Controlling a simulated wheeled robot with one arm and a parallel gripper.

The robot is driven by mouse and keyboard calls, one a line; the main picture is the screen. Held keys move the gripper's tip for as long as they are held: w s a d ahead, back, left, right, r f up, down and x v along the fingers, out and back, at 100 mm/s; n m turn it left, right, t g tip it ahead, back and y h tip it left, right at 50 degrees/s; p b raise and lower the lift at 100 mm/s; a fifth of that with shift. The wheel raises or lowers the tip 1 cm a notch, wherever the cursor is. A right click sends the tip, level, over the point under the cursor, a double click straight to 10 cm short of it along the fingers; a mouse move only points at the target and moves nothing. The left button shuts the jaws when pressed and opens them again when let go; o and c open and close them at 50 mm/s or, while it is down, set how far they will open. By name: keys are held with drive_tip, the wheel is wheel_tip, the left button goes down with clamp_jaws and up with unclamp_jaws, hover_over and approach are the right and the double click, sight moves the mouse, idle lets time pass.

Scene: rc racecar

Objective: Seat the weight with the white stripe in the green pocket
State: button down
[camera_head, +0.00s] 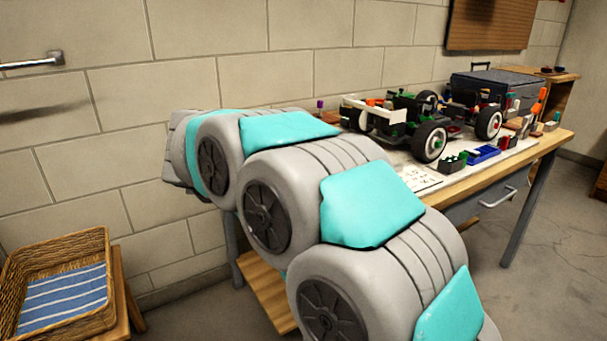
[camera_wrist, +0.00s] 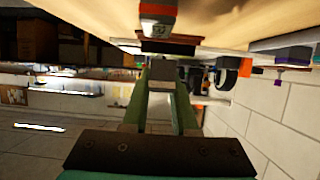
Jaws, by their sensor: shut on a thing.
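In the wrist view my gripper (camera_wrist: 161,92) is shut, its two green fingers closing on a small grey block (camera_wrist: 162,72). I cannot make out a white stripe on this block, so I cannot tell whether it is the striped weight. In the head view my arm hides the gripper and the block. The racecar (camera_head: 400,112), with green and black parts and a white front piece, stands on the workbench. A small dark green holder (camera_head: 452,164) sits at the bench's near edge. I cannot tell which green part is the pocket.
A blue tray (camera_head: 484,154), a white printed sheet (camera_head: 420,178) and several small coloured parts lie on the workbench (camera_head: 463,184). A dark case (camera_head: 490,86) stands behind. In the wrist view a red-orange block (camera_wrist: 158,13) and a car wheel (camera_wrist: 228,72) are near the gripper.

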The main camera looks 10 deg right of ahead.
drive_tip(key=w+a, duration=0.1)
drive_tip(key=w, duration=0.1)
drive_tip(key=w+a, duration=0.1)
drive_tip(key=w, duration=0.2)
drive_tip(key=w+a+f, duration=0.1)
drive_tip(key=w, duration=0.2)
drive_tip(key=shift+w+a+p, duration=0.2)
drive_tip(key=shift+w+p, duration=0.05)
drive_tip(key=shift+p, duration=0.15)
drive_tip(key=shift+f, duration=1.7)
drive_tip(key=shift+f, duration=0.1)
drive_tip(key=c, duration=0.7)
unclamp_jaws()
drive_tip(key=v, duration=1.2)
drive_tip(key=shift+r, duration=0.25)
